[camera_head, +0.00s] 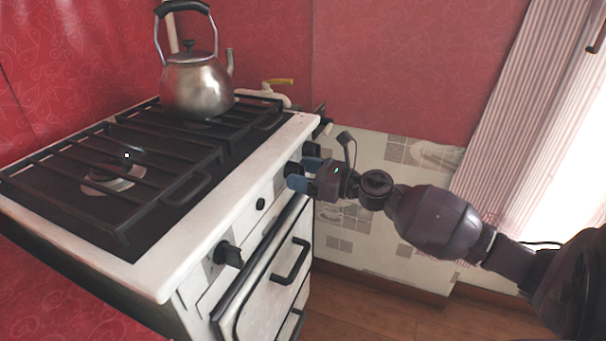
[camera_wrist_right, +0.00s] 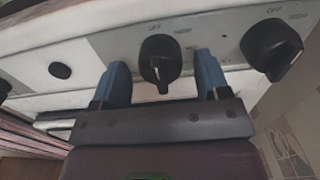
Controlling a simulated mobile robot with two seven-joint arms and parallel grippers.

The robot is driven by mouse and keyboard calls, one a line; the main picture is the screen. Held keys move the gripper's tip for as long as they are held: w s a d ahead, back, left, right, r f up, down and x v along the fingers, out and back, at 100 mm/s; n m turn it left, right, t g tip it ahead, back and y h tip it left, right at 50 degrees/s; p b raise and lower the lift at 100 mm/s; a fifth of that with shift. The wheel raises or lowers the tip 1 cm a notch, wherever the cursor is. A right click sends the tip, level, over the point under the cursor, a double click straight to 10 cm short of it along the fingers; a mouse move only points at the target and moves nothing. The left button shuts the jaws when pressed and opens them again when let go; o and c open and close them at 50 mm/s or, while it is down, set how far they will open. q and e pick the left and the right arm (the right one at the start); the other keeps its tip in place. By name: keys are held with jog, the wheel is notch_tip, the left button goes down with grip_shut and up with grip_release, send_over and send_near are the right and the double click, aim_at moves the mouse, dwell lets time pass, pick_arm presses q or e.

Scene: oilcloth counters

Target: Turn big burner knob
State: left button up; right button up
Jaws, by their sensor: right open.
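The white stove's front panel carries several black knobs. One knob (camera_wrist_right: 158,58) stands between the two blue fingers of my right gripper (camera_wrist_right: 162,66) in the right wrist view, with a gap on each side; its pointer is roughly upright. In the head view my right gripper (camera_head: 303,174) is open at the far part of the panel, and it partly hides the knob there. A second knob (camera_wrist_right: 272,48) is to the right in the wrist view. Another knob (camera_head: 228,254) is on the near end of the panel. Which knob is the big burner's is not legible. My left gripper is not in view.
A steel kettle (camera_head: 197,88) stands on the far grates of the stove top (camera_head: 185,262). A small black button (camera_head: 260,204) is on the panel, above the oven door handle (camera_head: 291,262). The floor (camera_head: 352,312) in front is clear.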

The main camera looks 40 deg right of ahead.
jog(key=c, duration=0.9)
